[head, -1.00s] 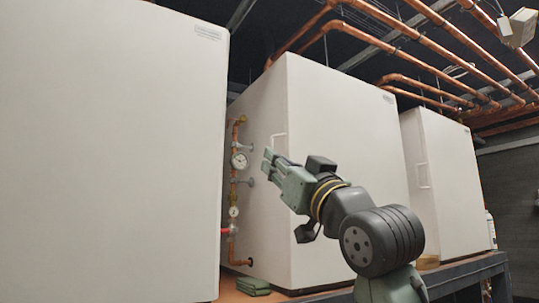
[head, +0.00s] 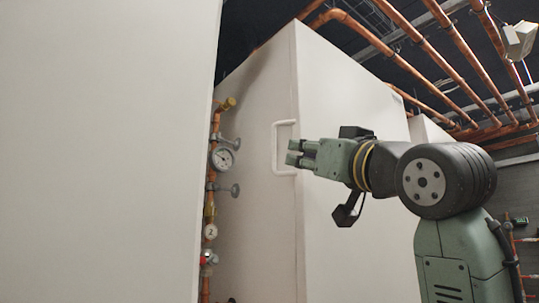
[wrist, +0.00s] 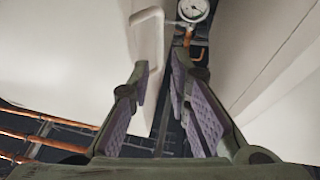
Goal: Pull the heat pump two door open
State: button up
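The white heat pump in the middle has a white bar handle (head: 276,148) on its narrow door side (head: 255,190), which looks shut. I cannot read a label saying which pump is number two. My gripper (head: 291,153) is level with the handle, at its right in the head view. I cannot tell whether a finger touches the handle.
A large white cabinet (head: 100,150) fills the left of the head view. Copper piping with gauges (head: 222,158) and valves runs up the narrow gap between it and the middle pump. Copper pipes (head: 380,55) run overhead. Another white unit (head: 425,130) stands behind at right.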

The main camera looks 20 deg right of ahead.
aim_at(275, 149)
jog(key=p+x, duration=0.1)
jog(key=x, duration=0.3)
jog(key=p+x, duration=0.2)
jog(key=x, duration=0.2)
jog(key=shift+w+r+p, duration=0.15)
jog(key=shift+r+p, duration=0.15)
jog(key=shift+x, duration=0.75)
jog(key=shift+f, duration=0.1)
jog(key=shift+c, duration=0.3)
grip_shut()
